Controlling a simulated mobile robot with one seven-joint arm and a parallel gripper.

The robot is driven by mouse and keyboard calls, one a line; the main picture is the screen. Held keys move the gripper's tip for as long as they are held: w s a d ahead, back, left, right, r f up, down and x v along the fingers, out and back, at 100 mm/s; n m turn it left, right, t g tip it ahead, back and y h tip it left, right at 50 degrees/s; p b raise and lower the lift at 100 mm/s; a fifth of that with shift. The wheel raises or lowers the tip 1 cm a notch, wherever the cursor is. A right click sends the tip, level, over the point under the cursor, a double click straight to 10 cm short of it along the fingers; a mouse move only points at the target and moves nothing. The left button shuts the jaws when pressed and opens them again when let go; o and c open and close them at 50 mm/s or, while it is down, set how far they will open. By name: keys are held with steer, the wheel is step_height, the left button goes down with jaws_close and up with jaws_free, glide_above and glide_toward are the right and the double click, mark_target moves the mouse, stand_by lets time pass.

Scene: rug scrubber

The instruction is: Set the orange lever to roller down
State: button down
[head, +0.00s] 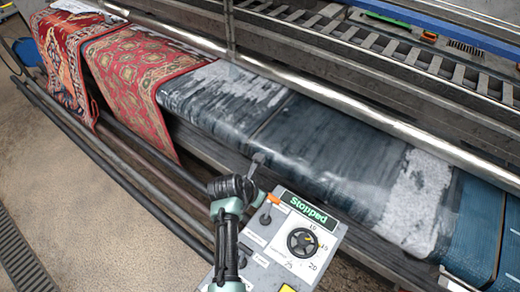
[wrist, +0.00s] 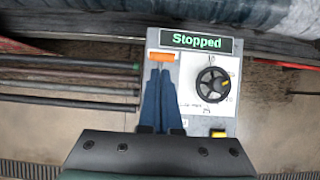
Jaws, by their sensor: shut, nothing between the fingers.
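The orange lever (wrist: 161,57) shows in the wrist view as a short horizontal bar at the upper left of the grey control panel (wrist: 187,70), below the display. In the head view a small piece of the orange lever (head: 273,199) shows near the panel's left edge, beside my arm. My gripper (wrist: 160,73) is shut, its blue fingers together and empty. The fingertips point at the lever, just below it in the wrist view. I cannot tell whether they touch it. The lever's position markings are hidden or too small to read.
The panel has a green-lettered display (wrist: 197,42) reading "Stopped", a black dial (wrist: 212,85) with a yellow mark, and a yellow button (wrist: 218,133). Wet rugs (head: 330,140) lie on the machine behind. Metal rails (head: 120,165) run along its front. Open floor (head: 60,180) lies at left.

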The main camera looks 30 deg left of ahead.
steer(key=shift+s+d+r, duration=0.1)
steer(key=shift+s+r, duration=0.1)
steer(key=shift+r, duration=0.6)
steer(key=shift+s+r, duration=0.2)
steer(key=shift+r, duration=0.6)
